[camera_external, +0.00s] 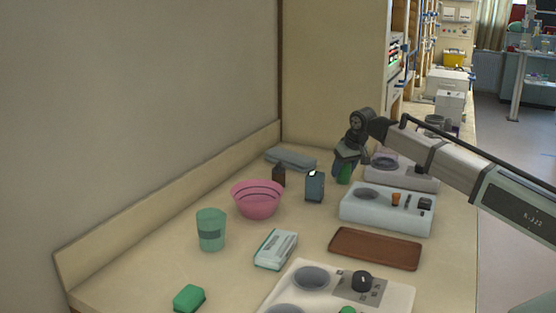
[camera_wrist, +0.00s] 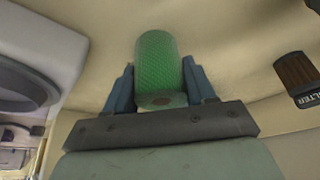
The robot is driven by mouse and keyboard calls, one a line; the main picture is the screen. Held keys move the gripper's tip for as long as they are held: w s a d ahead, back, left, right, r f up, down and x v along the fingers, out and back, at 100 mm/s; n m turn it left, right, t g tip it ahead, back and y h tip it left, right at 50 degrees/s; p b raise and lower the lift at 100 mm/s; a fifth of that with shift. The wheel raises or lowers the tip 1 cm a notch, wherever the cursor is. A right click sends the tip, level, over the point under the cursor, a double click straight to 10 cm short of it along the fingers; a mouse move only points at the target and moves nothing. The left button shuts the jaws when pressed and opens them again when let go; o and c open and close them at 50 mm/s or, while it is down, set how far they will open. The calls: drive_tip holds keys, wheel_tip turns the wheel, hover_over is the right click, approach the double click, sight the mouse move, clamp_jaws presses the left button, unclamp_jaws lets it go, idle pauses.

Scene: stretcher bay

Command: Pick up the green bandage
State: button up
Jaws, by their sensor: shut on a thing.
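The green bandage is a textured green roll (camera_wrist: 158,62) and sits between the two blue fingers of my gripper (camera_wrist: 159,88) in the wrist view. My gripper is shut on it, with a finger touching each side. In the external view my gripper (camera_external: 346,160) points down at the back of the counter, and the green bandage (camera_external: 345,174) shows below and between the fingers, partly hidden by them. I cannot tell whether its lower end touches the counter.
A blue-grey box (camera_external: 315,186), dark bottle (camera_external: 278,176) and pink bowl (camera_external: 257,199) stand left of my gripper. White devices (camera_external: 387,217) are to its right. A brown tray (camera_external: 375,249), green cup (camera_external: 211,230) and green block (camera_external: 189,298) are nearer the camera.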

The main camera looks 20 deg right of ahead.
drive_tip(key=shift+c, duration=1.3)
drive_tip(key=shift+r, duration=0.1)
